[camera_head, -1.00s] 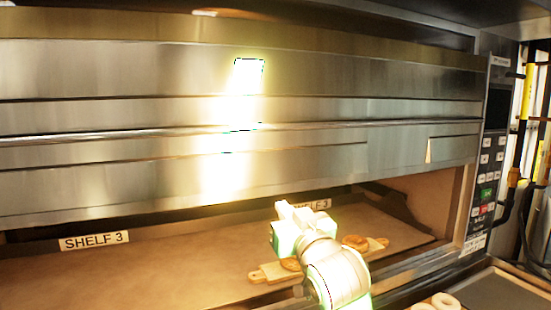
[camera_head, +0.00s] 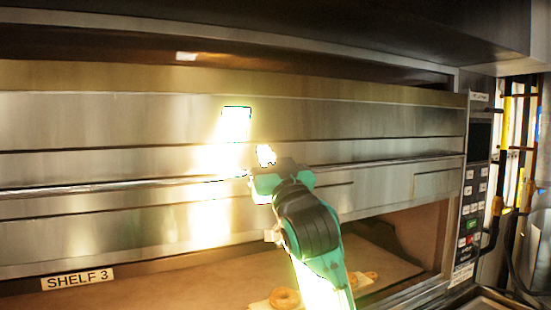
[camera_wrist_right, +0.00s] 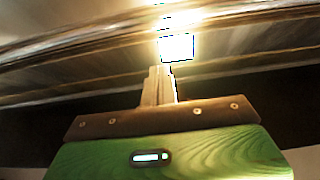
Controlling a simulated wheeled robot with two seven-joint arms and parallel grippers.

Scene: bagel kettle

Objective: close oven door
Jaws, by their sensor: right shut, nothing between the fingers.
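The oven door (camera_head: 120,222) is a wide steel panel with a long horizontal bar handle (camera_head: 100,188). It stands partly open, with the oven chamber showing below it. My right gripper (camera_head: 265,156) is raised in front of the door, near the height of the handle, and is shut and empty. In the right wrist view its closed fingers (camera_wrist_right: 158,86) point toward the steel front under a bright glare. Whether they touch the door cannot be told. My left gripper is not in view.
Inside the chamber, a bagel (camera_head: 285,298) rests on a wooden board (camera_head: 262,304). A "SHELF 3" label (camera_head: 78,279) is at the left of the opening. A control panel (camera_head: 472,190) stands at the right, with hoses beyond it.

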